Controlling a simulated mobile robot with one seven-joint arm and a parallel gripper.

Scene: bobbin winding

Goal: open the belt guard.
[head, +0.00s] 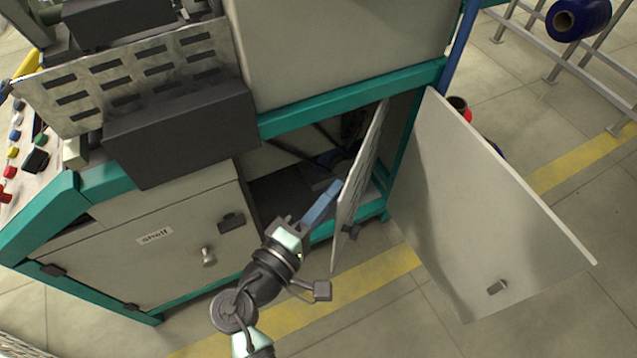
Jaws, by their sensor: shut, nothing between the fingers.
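The belt guard appears to be the narrow pale panel (362,180) seen nearly edge-on at the cabinet opening, standing swung out from the machine frame. The parts behind the panel are mostly hidden in shadow.
A large pale cabinet door (480,200) stands wide open to the right. A closed door labelled "shelf" (160,245) with a knob (208,256) is left of my arm. The teal frame beam (350,95) runs above the opening. A blue spool (578,18) sits on a rack at upper right.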

